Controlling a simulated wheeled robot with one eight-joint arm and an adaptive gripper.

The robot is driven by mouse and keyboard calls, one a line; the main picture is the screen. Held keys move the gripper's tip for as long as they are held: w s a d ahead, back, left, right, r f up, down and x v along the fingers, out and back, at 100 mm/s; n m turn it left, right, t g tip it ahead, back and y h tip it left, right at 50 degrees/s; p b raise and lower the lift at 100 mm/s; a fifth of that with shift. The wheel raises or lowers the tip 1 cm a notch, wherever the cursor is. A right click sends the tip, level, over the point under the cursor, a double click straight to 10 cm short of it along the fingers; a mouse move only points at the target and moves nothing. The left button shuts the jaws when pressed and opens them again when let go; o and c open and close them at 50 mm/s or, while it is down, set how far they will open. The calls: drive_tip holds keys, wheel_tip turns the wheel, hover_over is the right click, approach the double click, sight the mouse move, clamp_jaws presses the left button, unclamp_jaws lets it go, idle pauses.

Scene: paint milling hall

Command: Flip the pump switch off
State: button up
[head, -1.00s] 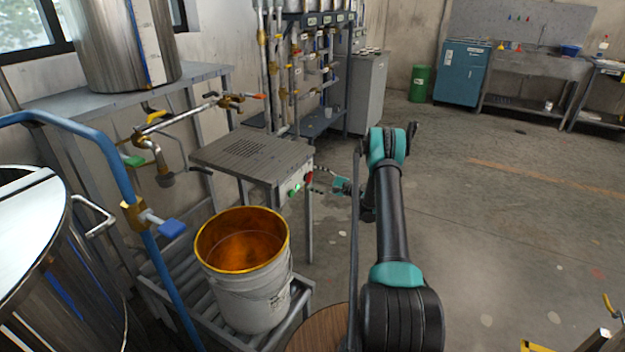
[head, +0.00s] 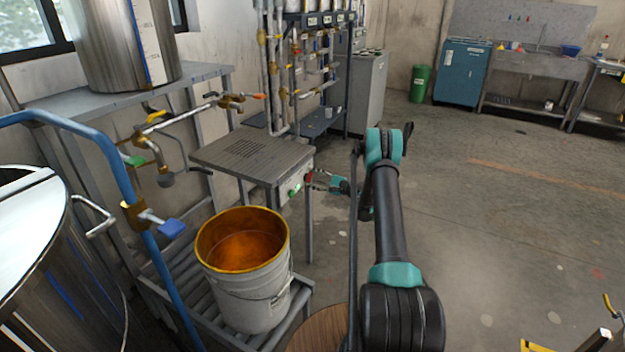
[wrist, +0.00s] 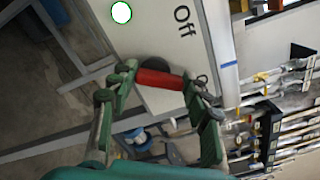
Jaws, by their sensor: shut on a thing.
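The pump switch is a red lever (wrist: 158,79) on a pale panel (wrist: 160,30) marked "Off" in the wrist view. In the head view the switch (head: 309,177) is a small red spot on the front of the grey table-like unit. My gripper (wrist: 160,82) is shut on the red lever, one finger at each end of it. In the head view my gripper (head: 318,180) reaches left to the panel and partly hides the switch. A round lamp with a green rim (wrist: 121,12) is lit on the panel; it shows green in the head view (head: 294,191).
A bucket of orange paint (head: 243,285) stands on a roller rack below the panel. A blue pipe (head: 125,180) and a steel vessel (head: 50,260) are at the left. Pipes with valves (head: 285,75) rise behind.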

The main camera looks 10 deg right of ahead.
drive_tip(key=n, duration=0.7)
drive_tip(key=shift+s+a, duration=0.1)
drive_tip(key=shift+s, duration=0.1)
drive_tip(key=n, duration=0.6)
drive_tip(key=shift+s+f+n, duration=0.15)
drive_tip(key=shift+n, duration=0.25)
idle(0.4)
drive_tip(key=o, duration=1.2)
drive_tip(key=shift+c, duration=0.2)
drive_tip(key=v, duration=1.2)
